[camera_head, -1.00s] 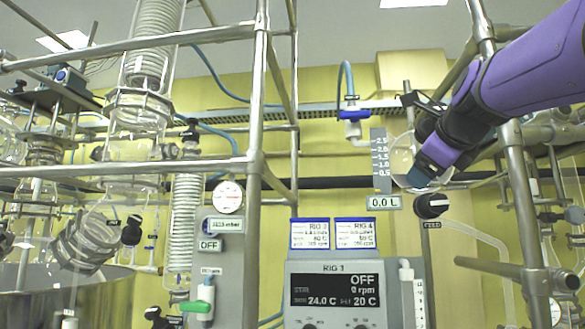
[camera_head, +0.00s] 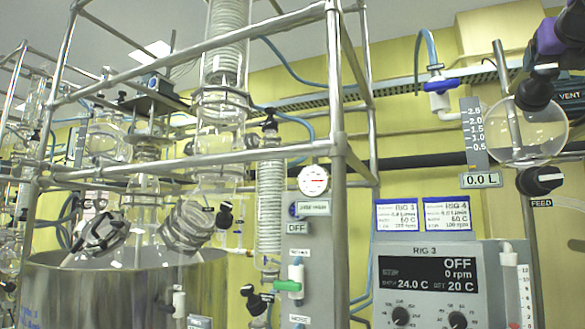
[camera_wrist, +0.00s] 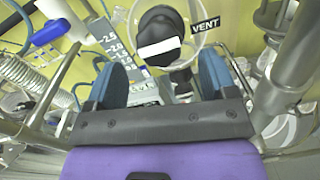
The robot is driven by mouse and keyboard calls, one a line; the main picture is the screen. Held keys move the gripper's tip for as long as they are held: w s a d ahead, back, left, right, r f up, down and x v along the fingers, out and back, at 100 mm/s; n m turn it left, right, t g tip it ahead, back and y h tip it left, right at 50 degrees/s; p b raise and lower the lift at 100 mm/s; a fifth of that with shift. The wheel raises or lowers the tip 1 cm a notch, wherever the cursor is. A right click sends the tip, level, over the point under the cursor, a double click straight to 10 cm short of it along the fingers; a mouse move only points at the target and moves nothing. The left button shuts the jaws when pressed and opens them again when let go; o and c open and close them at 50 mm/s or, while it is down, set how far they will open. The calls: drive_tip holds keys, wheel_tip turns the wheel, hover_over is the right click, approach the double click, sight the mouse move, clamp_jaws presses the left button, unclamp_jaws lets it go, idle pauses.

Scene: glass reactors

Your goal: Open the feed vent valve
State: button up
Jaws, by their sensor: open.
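The feed vent valve is a black knob (camera_head: 535,90) with a white bar, at the upper right in the head view, in front of a round glass bulb (camera_head: 510,132). A black VENT label (camera_head: 570,95) is beside it. In the wrist view the same knob (camera_wrist: 160,30) is top centre, with its white bar slightly tilted and the VENT label (camera_wrist: 205,22) to its right. My gripper (camera_wrist: 159,68) is open and empty, its blue fingers apart below the knob in the picture. I cannot tell whether they touch it. The fingers are not clear in the head view.
A black FEED knob (camera_head: 540,180) is below the bulb. A level scale (camera_head: 473,135) and a blue-handled valve (camera_head: 440,85) are left of it. A RIG 3 control box (camera_head: 430,285) stands below. Metal frame pipes (camera_head: 338,150) and glass reactors stand to the left.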

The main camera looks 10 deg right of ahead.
sight(548, 69)
drive_tip(key=shift+x, duration=2.45)
drive_tip(key=c, duration=0.9)
drive_tip(key=shift+n, duration=0.5)
